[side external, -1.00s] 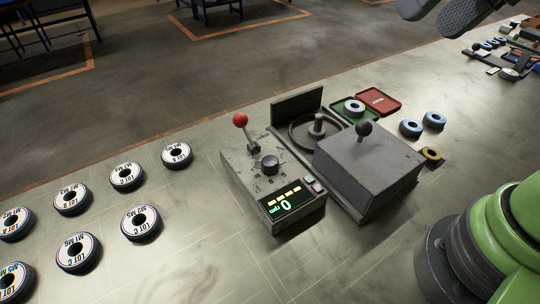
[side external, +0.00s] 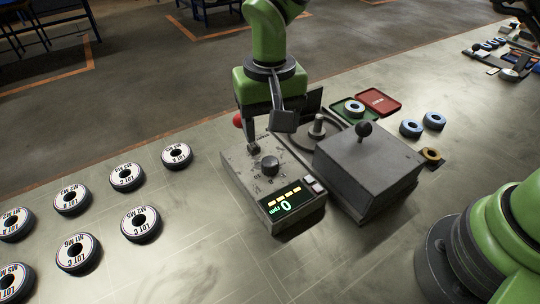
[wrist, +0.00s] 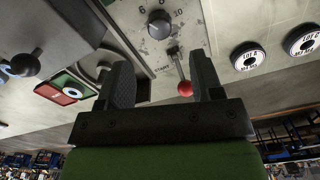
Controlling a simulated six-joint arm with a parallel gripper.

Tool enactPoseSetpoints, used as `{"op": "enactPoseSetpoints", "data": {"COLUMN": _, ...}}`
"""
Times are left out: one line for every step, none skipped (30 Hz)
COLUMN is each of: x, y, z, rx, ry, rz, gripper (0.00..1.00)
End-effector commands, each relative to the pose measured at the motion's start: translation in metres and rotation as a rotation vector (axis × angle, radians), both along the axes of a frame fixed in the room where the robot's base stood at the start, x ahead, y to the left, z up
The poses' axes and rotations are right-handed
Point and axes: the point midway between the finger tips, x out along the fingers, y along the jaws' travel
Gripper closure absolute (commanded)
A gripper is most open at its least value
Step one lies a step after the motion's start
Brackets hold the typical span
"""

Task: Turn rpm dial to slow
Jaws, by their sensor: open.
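The rpm dial (side external: 270,165) is a dark round knob on top of the grey control box (side external: 246,182). It also shows in the wrist view (wrist: 159,24), with numbers such as 6, 8 and 10 around it. The box display (side external: 287,203) reads 0 rpm. A lever with a red ball (wrist: 185,88) stands behind the dial, and the side view shows the ball (side external: 238,119) partly hidden by my gripper. My gripper (side external: 268,138) is open and empty above the lever end of the box, behind the dial. In the wrist view the red ball appears between its fingers (wrist: 158,85).
A grey housing (side external: 365,170) with a black-knobbed lever (side external: 364,129) stands right of the box. A spindle (side external: 318,125) is behind it. Green (side external: 343,117) and red (side external: 378,101) trays lie at the back. Several flap discs (side external: 126,177) lie left; the front table is clear.

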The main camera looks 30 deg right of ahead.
Motion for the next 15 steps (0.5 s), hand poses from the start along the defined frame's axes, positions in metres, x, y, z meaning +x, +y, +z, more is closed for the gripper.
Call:
{"op": "enactPoseSetpoints", "data": {"x": -0.001, "y": -0.001, "z": -0.010, "rx": -0.003, "ry": 0.005, "rz": 0.000, "gripper": 0.40}}
{"op": "enactPoseSetpoints", "data": {"x": -0.001, "y": -0.001, "z": -0.016, "rx": -0.004, "ry": 0.006, "rz": 0.000, "gripper": 0.40}}
{"op": "enactPoseSetpoints", "data": {"x": -0.001, "y": -0.001, "z": -0.024, "rx": -0.003, "ry": 0.005, "rz": 0.000, "gripper": 0.40}}
{"op": "enactPoseSetpoints", "data": {"x": -0.001, "y": -0.001, "z": -0.030, "rx": -0.003, "ry": 0.005, "rz": 0.000, "gripper": 0.40}}
{"op": "enactPoseSetpoints", "data": {"x": -0.001, "y": -0.001, "z": -0.036, "rx": -0.002, "ry": 0.006, "rz": 0.000, "gripper": 0.40}}
{"op": "enactPoseSetpoints", "data": {"x": -0.001, "y": -0.001, "z": -0.043, "rx": -0.003, "ry": 0.005, "rz": 0.000, "gripper": 0.40}}
{"op": "enactPoseSetpoints", "data": {"x": -0.001, "y": -0.001, "z": -0.048, "rx": -0.002, "ry": 0.004, "rz": 0.001, "gripper": 0.40}}
{"op": "enactPoseSetpoints", "data": {"x": -0.001, "y": -0.001, "z": -0.053, "rx": -0.002, "ry": 0.005, "rz": 0.000, "gripper": 0.40}}
{"op": "enactPoseSetpoints", "data": {"x": -0.001, "y": -0.001, "z": -0.059, "rx": -0.001, "ry": 0.003, "rz": -0.001, "gripper": 0.40}}
{"op": "enactPoseSetpoints", "data": {"x": -0.001, "y": -0.001, "z": -0.063, "rx": -0.001, "ry": 0.003, "rz": -0.001, "gripper": 0.40}}
{"op": "enactPoseSetpoints", "data": {"x": 0.000, "y": -0.001, "z": -0.067, "rx": 0.000, "ry": 0.002, "rz": -0.001, "gripper": 0.40}}
{"op": "enactPoseSetpoints", "data": {"x": 0.000, "y": -0.001, "z": -0.071, "rx": 0.000, "ry": 0.002, "rz": 0.000, "gripper": 0.40}}
{"op": "enactPoseSetpoints", "data": {"x": -0.001, "y": -0.001, "z": -0.073, "rx": 0.000, "ry": 0.002, "rz": 0.000, "gripper": 0.40}}
{"op": "enactPoseSetpoints", "data": {"x": 0.000, "y": -0.001, "z": -0.075, "rx": -0.001, "ry": 0.001, "rz": 0.000, "gripper": 0.40}}
{"op": "enactPoseSetpoints", "data": {"x": 0.000, "y": -0.001, "z": -0.077, "rx": 0.000, "ry": 0.000, "rz": 0.000, "gripper": 0.40}}
